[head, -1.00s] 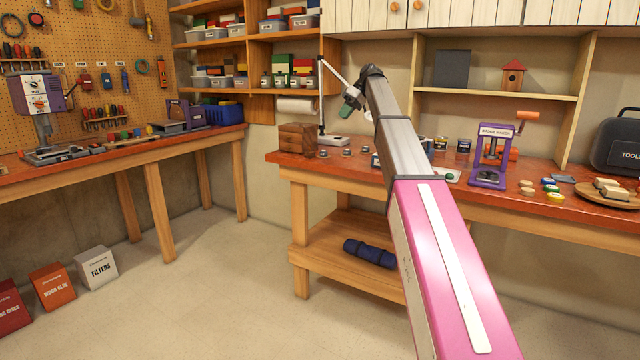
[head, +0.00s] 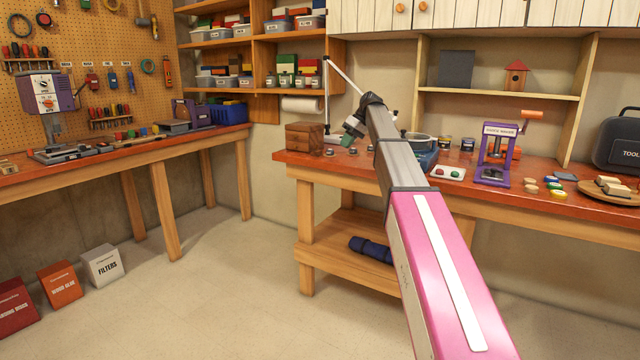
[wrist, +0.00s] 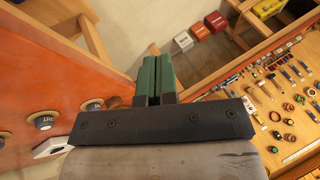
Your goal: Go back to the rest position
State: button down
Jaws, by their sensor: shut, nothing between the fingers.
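My gripper (head: 348,137) is at the end of my raised arm, above the red-topped bench (head: 345,161) in the head view. In the wrist view its two green fingers (wrist: 156,78) are together, with nothing held between them. The fingers point out past the bench edge toward the floor. Nothing touches the gripper in either view.
A wooden box (head: 304,137) and a lamp arm (head: 352,84) stand near the gripper. Boxes (head: 103,265) sit on the floor at left. The middle floor is clear.

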jog(key=s+d+f+m+h, duration=0.15)
jog(key=s+f, duration=0.35)
jog(key=f, duration=0.5)
jog(key=s+d+f+m, duration=0.1)
jog(key=s+f+m, duration=0.1)
jog(key=s+f, duration=0.6)
jog(key=s+d+f+m+h, duration=0.1)
jog(key=s+f+m, duration=0.15)
jog(key=f, duration=0.95)
jog(key=s+d+f+m+h, duration=0.1)
jog(key=s+d+f+h, duration=0.1)
jog(key=s+f, duration=0.6)
jog(key=s+d+f+m+t+h, duration=0.1)
jog(key=s+d+f+m, duration=0.1)
jog(key=s+f, duration=0.7)
jog(key=s+d, duration=0.1)
jog(key=s, duration=0.5)
jog(key=shift+s+d+m+h, duration=0.15)
jog(key=shift+s+m+h, duration=0.15)
jog(key=shift+s+h, duration=0.1)
jog(key=c, duration=1.8)
grip_release()
